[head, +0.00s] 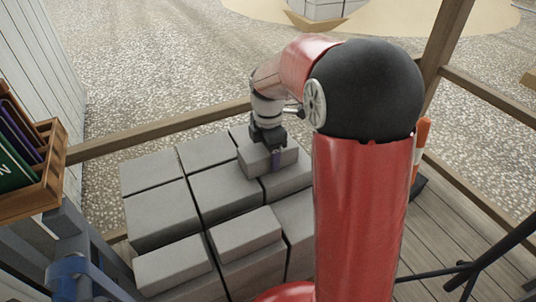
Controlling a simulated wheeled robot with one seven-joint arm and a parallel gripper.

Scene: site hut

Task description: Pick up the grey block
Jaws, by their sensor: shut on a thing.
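Several grey blocks lie in rows as a low stack (160,212) in front of my arm. My gripper (271,157) is over the far right part of the stack, pointing down. It is shut on a grey block (252,162), with one finger showing against its near side. This block is level and higher than the blocks around it. I cannot tell whether its underside touches the block below. The far finger is hidden. Another raised grey block (246,234) lies on the near part of the stack, apart from my gripper.
A wooden rail (160,130) runs behind the stack, with gravel beyond. A wooden rack (42,185) with coloured folders is at the left, above a blue-grey frame. An orange-and-white post (421,138) stands right of my arm.

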